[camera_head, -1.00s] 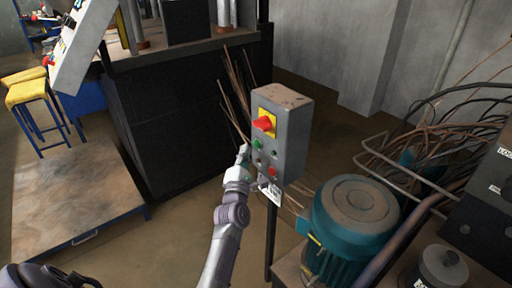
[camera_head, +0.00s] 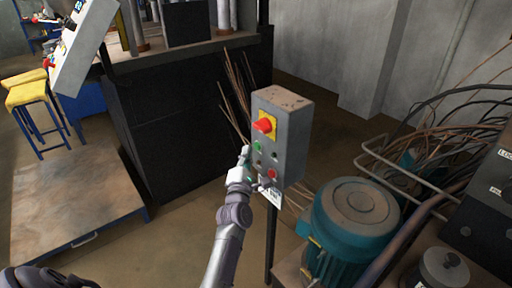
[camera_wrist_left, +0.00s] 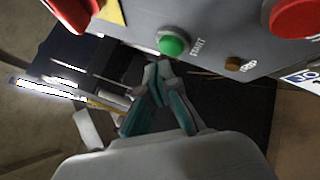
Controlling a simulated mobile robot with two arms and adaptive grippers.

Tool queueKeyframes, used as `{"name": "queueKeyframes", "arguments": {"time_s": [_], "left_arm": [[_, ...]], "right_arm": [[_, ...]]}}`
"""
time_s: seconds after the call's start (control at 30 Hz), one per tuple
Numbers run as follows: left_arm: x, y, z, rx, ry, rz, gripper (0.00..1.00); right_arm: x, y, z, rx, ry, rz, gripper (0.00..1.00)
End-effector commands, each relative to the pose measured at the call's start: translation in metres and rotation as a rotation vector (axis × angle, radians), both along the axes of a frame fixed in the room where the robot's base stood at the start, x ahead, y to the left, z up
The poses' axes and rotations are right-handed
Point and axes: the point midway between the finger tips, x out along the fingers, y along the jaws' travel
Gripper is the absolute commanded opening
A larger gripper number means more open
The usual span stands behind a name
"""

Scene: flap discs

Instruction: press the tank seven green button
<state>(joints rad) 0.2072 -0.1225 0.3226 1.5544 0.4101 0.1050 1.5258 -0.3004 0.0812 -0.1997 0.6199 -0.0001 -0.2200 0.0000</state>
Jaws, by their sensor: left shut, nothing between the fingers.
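A grey control box (camera_head: 293,135) on a post carries a red knob on a yellow plate and several small buttons. A green button (camera_head: 259,146) sits on its front face below the yellow plate. In the left wrist view, a domed green button (camera_wrist_left: 173,43) sits beside a label that seems to read START. My left gripper (camera_head: 245,154) is shut and empty, at the left of the box's front face. In the left wrist view its closed fingertips (camera_wrist_left: 158,72) are just below the green button; contact cannot be told. No tank number is readable. My right gripper is not in view.
A red button (camera_head: 272,174) and a white label plate (camera_head: 272,197) are lower on the box. A teal motor (camera_head: 354,225) stands to the right, with loose cables (camera_head: 430,135) behind it. A dark machine (camera_head: 185,130) is behind at left; a low wooden platform (camera_head: 75,195) is left.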

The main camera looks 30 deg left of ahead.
Motion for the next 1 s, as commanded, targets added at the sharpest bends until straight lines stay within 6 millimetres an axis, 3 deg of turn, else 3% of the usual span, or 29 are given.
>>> {"name": "queueKeyframes", "arguments": {"time_s": [1.0], "left_arm": [[0.0079, -0.0033, 0.0004, 0.0, 0.0, 0.0, 0.0]], "right_arm": [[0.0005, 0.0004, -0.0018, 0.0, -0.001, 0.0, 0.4]]}}
